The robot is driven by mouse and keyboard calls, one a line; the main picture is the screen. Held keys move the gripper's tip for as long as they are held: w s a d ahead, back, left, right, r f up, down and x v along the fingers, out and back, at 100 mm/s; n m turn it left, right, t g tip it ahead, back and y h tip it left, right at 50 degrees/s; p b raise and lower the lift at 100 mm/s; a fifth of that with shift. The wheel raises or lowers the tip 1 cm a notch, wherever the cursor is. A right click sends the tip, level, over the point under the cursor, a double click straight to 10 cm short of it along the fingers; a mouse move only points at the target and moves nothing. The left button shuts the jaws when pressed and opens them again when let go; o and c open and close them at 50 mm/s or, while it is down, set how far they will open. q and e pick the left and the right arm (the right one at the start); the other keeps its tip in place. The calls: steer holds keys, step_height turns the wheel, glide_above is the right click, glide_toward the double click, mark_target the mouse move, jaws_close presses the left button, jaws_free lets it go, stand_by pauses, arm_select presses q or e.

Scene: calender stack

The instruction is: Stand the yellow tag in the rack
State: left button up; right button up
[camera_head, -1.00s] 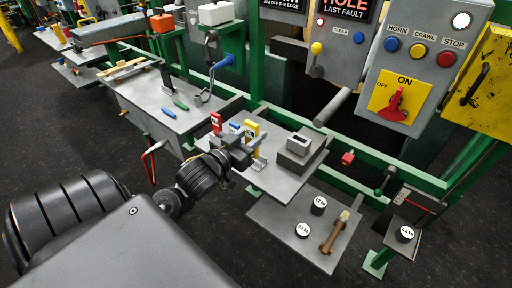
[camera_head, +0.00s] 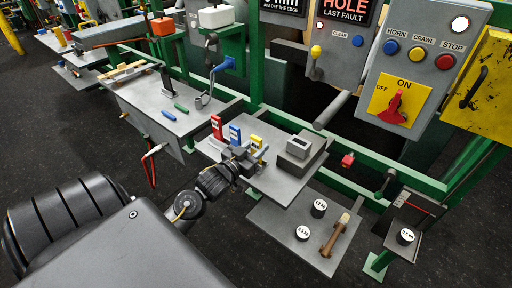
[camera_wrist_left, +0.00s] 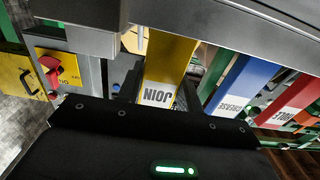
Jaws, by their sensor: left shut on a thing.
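The yellow tag (camera_head: 256,142), marked JOIN, is upright at the right end of a row of tags. My left gripper (camera_head: 247,158) is shut on it. The grey rack (camera_head: 263,156) is mostly hidden by the gripper, so I cannot tell whether the yellow tag's foot is seated. My right gripper is not in view.
The grey shelf (camera_head: 285,188) carries the rack and, to the right, a grey block (camera_head: 300,150). A lower shelf holds dark weights (camera_head: 319,208) and a wooden-handled tool (camera_head: 335,235). A grey table (camera_head: 150,100) with pens stands to the left.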

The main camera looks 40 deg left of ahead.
arm_select(q)
steer(key=o, duration=1)
steer(key=shift+f, duration=0.1)
steer(key=shift+s, duration=0.1)
steer(key=s+b, duration=0.1)
steer(key=s, duration=1)
steer(key=shift+s+d, duration=0.15)
steer(key=shift+s, duration=0.25)
